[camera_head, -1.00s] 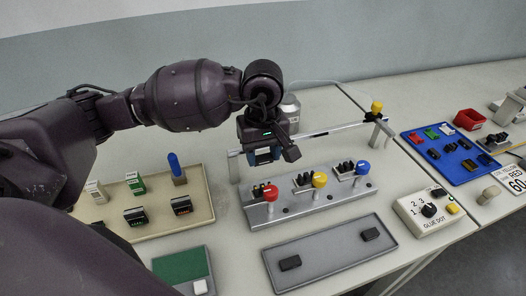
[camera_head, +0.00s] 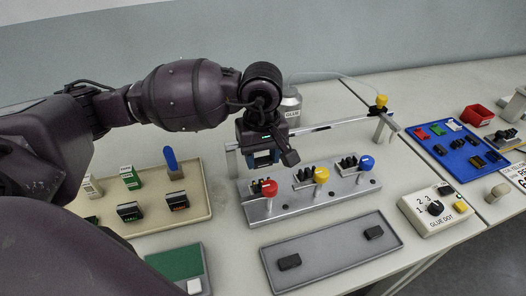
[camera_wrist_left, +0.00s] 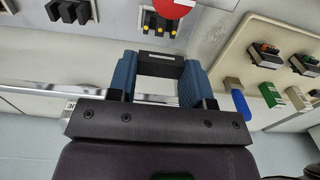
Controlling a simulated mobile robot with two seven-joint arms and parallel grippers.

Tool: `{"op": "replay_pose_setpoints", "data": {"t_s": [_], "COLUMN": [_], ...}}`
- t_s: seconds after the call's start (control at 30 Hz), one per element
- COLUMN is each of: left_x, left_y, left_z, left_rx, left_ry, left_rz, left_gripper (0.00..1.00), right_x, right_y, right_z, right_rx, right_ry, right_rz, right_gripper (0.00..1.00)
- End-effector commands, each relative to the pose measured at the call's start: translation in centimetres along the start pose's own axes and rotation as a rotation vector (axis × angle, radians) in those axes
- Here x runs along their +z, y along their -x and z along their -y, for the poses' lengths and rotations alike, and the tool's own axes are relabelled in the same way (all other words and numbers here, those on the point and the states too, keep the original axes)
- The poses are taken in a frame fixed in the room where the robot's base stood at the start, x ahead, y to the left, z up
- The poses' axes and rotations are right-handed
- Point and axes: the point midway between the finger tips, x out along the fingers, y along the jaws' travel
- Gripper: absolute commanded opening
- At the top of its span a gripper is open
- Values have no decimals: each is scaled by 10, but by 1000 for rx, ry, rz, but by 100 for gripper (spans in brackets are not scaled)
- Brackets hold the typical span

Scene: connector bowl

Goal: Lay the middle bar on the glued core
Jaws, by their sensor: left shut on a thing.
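My left gripper (camera_head: 263,165) hangs just behind and above the red-knobbed station of the grey fixture (camera_head: 310,196). In the left wrist view its blue fingers (camera_wrist_left: 160,75) are shut on a small dark bar (camera_wrist_left: 158,57), held crosswise at the tips. A black core with yellow glue dots (camera_wrist_left: 160,25) sits beside the red knob (camera_wrist_left: 173,5), ahead of and apart from the bar. In the head view this core (camera_head: 255,187) is left of the red knob. My right gripper is not in view.
A grey tray (camera_head: 330,260) holds two black bars, one at each end. A beige tray (camera_head: 195,207) stands left, with a blue post. A rail (camera_head: 335,124) runs behind the fixture. The glue dot box (camera_head: 435,213) and a blue tray (camera_head: 455,155) are at right.

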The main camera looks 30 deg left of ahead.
Motion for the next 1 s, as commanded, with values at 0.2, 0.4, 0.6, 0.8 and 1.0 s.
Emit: {"op": "replay_pose_setpoints", "data": {"t_s": [0.2, 0.4, 0.6, 0.8, 1.0], "left_x": [0, 0, 0, 0, 0], "left_y": [-11, -19, -27, -35, -43], "left_z": [0, 0, 0, 0, 0], "left_rx": [-1, -2, -3, -3, -2], "left_ry": [0, 0, 1, 1, 0], "left_rz": [1, 1, 0, 0, 2], "left_gripper": [22, 22, 22, 22, 22], "right_x": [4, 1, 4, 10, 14], "right_y": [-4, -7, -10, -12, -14], "right_z": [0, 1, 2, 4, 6], "right_rx": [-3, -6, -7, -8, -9], "right_ry": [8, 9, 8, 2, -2], "right_rz": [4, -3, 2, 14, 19], "right_gripper": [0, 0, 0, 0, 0]}}
